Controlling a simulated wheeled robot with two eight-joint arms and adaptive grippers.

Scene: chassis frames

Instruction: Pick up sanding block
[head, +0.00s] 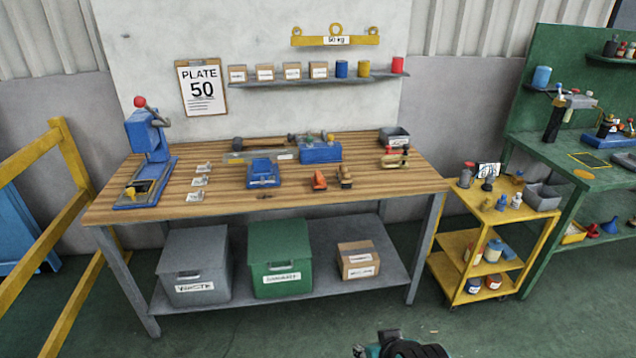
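No object in view is labelled as the sanding block, and I cannot tell for sure which it is. Two small pieces near the bench's front right are candidates: a red-orange piece (319,181) and a brown block-like piece (345,177) beside it. Both sit on the wooden bench top (390,185). A dark and teal part of mine, apparently my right gripper (388,344), shows at the bottom edge, low in front of the bench and well away from those pieces. Its fingers are not clear. My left gripper is not in view.
A blue press (148,150) stands at the bench's left, with blue tools (263,173) mid-bench. Grey (196,265) and green (281,259) bins sit on the lower shelf. A yellow cart (490,243) stands right, a yellow railing (62,230) left. Floor in front is clear.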

